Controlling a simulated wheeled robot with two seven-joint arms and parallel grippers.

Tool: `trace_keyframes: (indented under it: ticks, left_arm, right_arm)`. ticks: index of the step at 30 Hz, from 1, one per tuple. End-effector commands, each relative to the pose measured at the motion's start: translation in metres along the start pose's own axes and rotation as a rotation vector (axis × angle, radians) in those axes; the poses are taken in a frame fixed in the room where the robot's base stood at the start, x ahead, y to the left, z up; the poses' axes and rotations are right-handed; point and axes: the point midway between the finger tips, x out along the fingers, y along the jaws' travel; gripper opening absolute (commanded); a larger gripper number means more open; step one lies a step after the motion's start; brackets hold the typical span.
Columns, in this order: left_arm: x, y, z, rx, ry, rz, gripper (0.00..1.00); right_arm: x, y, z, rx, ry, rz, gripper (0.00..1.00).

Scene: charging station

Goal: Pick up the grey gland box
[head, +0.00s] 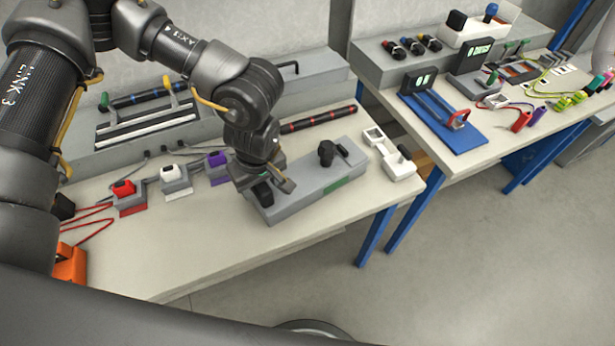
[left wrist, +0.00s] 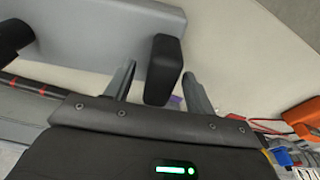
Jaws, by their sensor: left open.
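The grey gland box (head: 318,184) is a long grey block near the front edge of the left bench. It has a black upright part at its left end (head: 262,194), another black part (head: 326,153) farther right, and a green patch on its front. My left gripper (head: 270,184) is open above the left end of the box. In the left wrist view, the fingers of my left gripper (left wrist: 160,85) stand on either side of the black end part (left wrist: 164,68), and the grey box (left wrist: 100,35) extends behind it. Contact cannot be told. My right gripper is not in view.
Red (head: 124,190), white (head: 173,172) and purple (head: 217,160) connectors on small blocks sit left of the box. A black-and-red rod (head: 318,119) lies behind it, and a white bracket (head: 392,157) stands to its right. The front bench strip is clear.

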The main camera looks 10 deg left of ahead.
Motion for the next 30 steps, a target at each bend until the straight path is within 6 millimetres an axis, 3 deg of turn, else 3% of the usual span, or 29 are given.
trace_keyframes:
  ticks: [2,13,25,30]
  left_arm:
    - [0.0,0.0,0.0,0.0,0.0,0.0,0.48]
    - [0.0,0.0,0.0,0.0,0.0,0.0,0.0]
    - [-0.002,0.001,-0.001,-0.001,0.001,0.002,0.0]
    - [-0.013,0.001,-0.003,-0.001,0.002,0.002,0.0]
  right_arm:
    - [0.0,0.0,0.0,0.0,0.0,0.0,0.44]
    - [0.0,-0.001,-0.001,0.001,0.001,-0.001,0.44]
    - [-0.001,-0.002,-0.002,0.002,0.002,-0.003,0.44]
    - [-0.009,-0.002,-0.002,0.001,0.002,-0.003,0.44]
